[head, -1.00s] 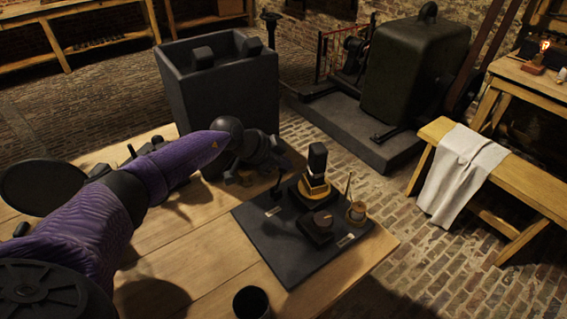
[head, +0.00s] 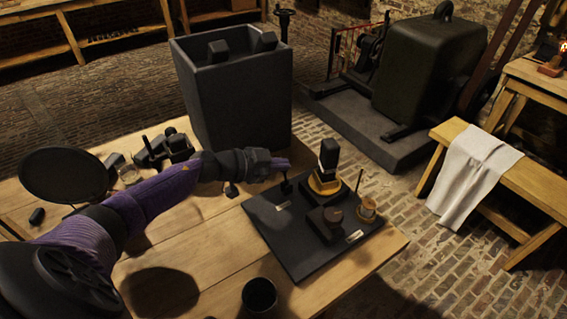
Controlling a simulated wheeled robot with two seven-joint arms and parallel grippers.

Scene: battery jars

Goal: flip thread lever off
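The black board (head: 299,262) lies on the wooden table, with small label plates too small to read. A small dark lever (head: 286,184) stands at its back left corner; it appears to be the thread lever, partly hidden at its top. My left gripper (head: 281,164) is just above and at this lever's upper end, seen side-on. I cannot tell whether it touches the lever or whether its fingers are open. My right gripper is out of view.
On the board, a black block on a brass base (head: 328,160), a dark knob unit (head: 326,224) and a brass post (head: 366,208) stand right of the lever. A black cup (head: 259,295) stands in front. A tall grey bin (head: 236,105) rises behind.

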